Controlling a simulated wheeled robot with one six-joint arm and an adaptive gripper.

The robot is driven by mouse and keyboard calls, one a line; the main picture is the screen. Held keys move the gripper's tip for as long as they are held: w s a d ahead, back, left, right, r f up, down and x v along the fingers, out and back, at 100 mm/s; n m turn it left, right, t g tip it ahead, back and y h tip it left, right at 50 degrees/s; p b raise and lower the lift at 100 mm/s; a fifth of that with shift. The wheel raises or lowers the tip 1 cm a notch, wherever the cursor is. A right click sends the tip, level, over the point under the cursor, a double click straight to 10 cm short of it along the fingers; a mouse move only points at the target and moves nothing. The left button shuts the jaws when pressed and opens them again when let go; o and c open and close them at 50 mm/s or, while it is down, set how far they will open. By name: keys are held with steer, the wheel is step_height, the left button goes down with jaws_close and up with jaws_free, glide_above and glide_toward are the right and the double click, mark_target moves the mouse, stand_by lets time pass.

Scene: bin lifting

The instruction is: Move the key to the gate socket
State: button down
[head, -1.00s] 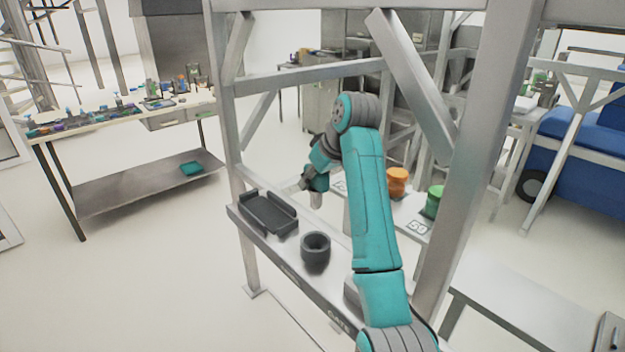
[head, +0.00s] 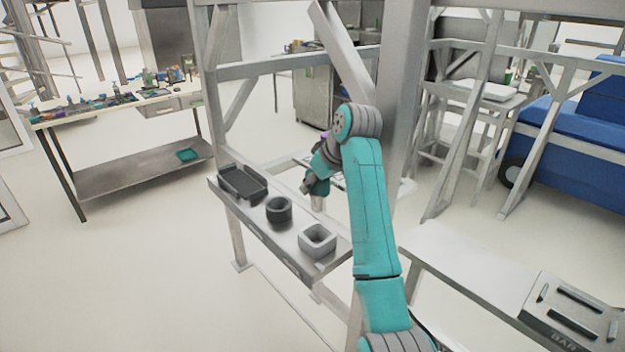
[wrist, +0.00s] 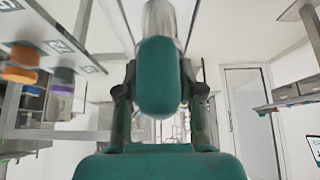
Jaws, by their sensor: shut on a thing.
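The key shows in the wrist view as a teal rounded end (wrist: 160,75) with a silver cylinder above it. My gripper (wrist: 160,98) is shut on it, one finger on each side. In the head view my gripper (head: 314,186) is above and behind the shelf's right part, with the key's grey cylinder (head: 317,203) hanging below it, apart from the shelf. A light grey square socket (head: 318,240) stands at the shelf's right end; in the earlier frame a GATE label is at that end. A dark round socket (head: 279,209) stands left of it.
A black tray (head: 242,182) is at the shelf's left end. The frame post (head: 400,90) rises behind my arm. A table with a BAR-labelled block (head: 572,315) is at right. The wrist view shows orange (wrist: 20,74) and purple (wrist: 62,85) pieces by a numbered shelf.

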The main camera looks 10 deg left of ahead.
mark_target(314, 193)
step_height(314, 193, down, 2)
steer(key=shift+d+f, duration=0.1)
steer(key=shift+f, duration=2.6)
steer(key=shift+f, duration=2.35)
stand_by(0.5)
steer(key=shift+c, duration=0.5)
jaws_free()
steer(key=shift+r, duration=4.5)
